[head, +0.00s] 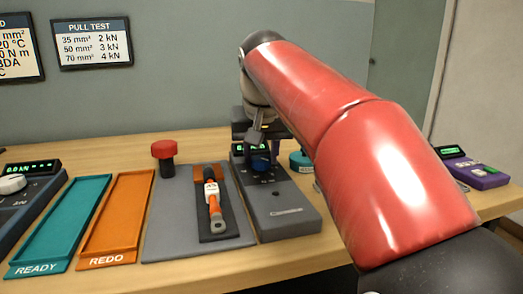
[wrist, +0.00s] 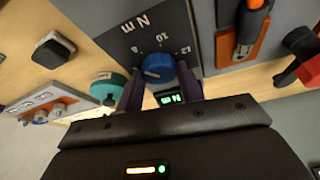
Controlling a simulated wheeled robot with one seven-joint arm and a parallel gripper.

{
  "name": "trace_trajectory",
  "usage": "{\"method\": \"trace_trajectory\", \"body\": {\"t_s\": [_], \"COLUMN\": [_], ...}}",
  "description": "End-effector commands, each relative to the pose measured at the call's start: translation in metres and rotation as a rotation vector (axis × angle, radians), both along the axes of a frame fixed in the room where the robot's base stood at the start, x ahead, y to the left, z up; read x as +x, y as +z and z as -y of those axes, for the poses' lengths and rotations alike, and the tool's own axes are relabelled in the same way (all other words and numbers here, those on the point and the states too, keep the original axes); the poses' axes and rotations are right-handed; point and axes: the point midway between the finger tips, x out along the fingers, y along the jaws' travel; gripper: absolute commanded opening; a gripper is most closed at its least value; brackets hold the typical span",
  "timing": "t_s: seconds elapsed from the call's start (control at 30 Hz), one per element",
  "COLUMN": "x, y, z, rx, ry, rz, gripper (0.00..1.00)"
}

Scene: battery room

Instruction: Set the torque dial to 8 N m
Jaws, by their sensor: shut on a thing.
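The torque dial is a blue round knob (wrist: 158,66) on a dark panel (wrist: 140,33) marked N m, with small numbers around the knob that include what looks like 8, 10 and 12. My gripper (wrist: 159,82) has one finger on each side of the knob and is shut on it. In the head view, the blue knob (head: 260,163) sits near the back of a grey tester box (head: 290,222), below my gripper (head: 258,145). A lit green display (wrist: 172,99) lies beside the knob, partly covered and unreadable. I cannot tell where the knob points.
Left of the tester box, an orange-handled tool (head: 213,203) lies on a grey mat (head: 170,228) with a red knob (head: 164,150). Teal (head: 62,226) and orange (head: 117,215) trays stand farther left. A teal round object (head: 300,160) and a purple device (head: 474,170) are right.

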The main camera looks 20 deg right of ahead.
Motion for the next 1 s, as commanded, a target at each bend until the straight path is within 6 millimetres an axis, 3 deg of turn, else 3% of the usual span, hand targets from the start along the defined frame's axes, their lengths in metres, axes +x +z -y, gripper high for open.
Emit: {"method": "trace_trajectory", "body": {"t_s": [0.7, 0.73, 0.87, 1.0], "x": [-0.0001, -0.0001, 0.0, 0.0001], "y": [-0.0007, -0.0007, -0.0006, -0.0004], "z": [-0.0009, -0.0009, -0.0008, -0.0006], "rx": [0.001, 0.001, 0.001, 0.001], "ry": [-0.071, -0.071, -0.07, -0.071], "rz": [-0.003, -0.003, -0.003, -0.002], "gripper": [0.14, 0.41, 0.58, 0.59]}}
